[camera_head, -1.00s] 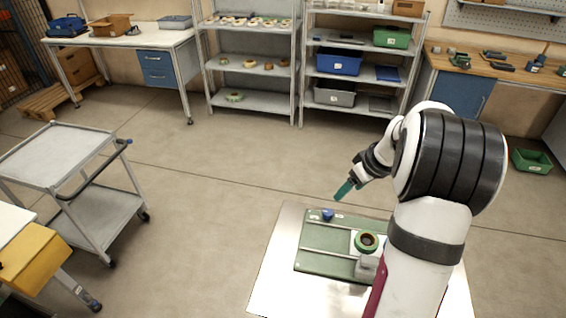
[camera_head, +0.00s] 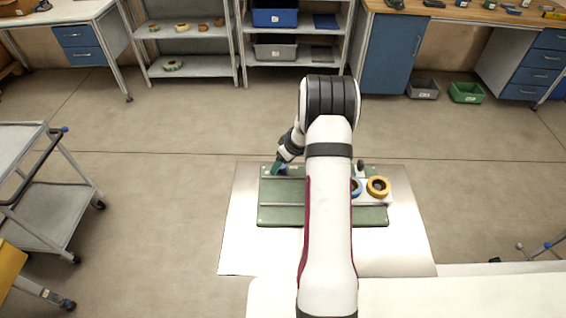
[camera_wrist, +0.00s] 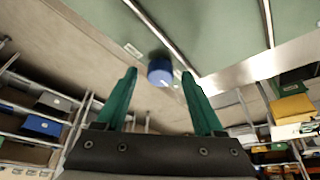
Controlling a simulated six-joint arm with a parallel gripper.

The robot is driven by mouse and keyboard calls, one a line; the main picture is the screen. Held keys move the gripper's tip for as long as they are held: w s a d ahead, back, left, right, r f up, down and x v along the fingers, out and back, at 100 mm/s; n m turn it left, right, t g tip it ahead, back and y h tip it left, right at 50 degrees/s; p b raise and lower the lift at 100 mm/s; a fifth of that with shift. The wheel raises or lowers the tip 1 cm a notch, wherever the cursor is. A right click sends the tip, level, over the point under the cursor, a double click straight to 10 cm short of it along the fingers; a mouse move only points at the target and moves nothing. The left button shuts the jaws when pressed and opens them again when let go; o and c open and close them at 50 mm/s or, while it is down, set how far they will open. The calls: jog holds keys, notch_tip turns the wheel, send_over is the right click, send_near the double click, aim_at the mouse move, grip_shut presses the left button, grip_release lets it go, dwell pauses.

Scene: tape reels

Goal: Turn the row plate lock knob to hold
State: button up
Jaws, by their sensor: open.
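The green row plate (camera_head: 280,216) lies on a pale metal sheet in the head view. Its blue lock knob (camera_wrist: 160,70) shows in the wrist view on the plate's surface, close to the plate's edge. My gripper (camera_head: 279,170) is at the far left corner of the plate in the head view, where it covers the knob's place. In the wrist view my gripper (camera_wrist: 159,76) has its two green fingers apart, with the knob seen between and just past the tips. I cannot tell whether they touch it.
A yellow reel (camera_head: 378,187) and a partly hidden blue reel (camera_head: 356,187) sit on the plate's right part. A small dark knob or post (camera_head: 361,165) stands behind them. My arm hides the plate's middle. A grey cart (camera_head: 45,215) stands at the left.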

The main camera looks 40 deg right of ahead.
grip_shut()
jog(key=shift+m, duration=0.3)
jog(key=m+h, duration=0.1)
jog(key=m, duration=0.3)
jog(key=shift+a+h, duration=0.15)
jog(key=shift+h, duration=0.25)
jog(key=m+g+h, duration=0.1)
jog(key=m, duration=0.3)
jog(key=shift+w+a, duration=0.1)
jog(key=m+g, duration=0.1)
jog(key=m, duration=0.1)
jog(key=m+h, duration=0.1)
jog(key=m, duration=0.2)
jog(key=shift+w+a+g, duration=0.1)
jog(key=shift+w+g, duration=0.05)
jog(key=shift+g, duration=0.25)
jog(key=m, duration=0.2)
jog(key=m+g, duration=0.1)
jog(key=m, duration=0.1)
jog(key=shift+g+h, duration=0.3)
jog(key=shift+m, duration=0.3)
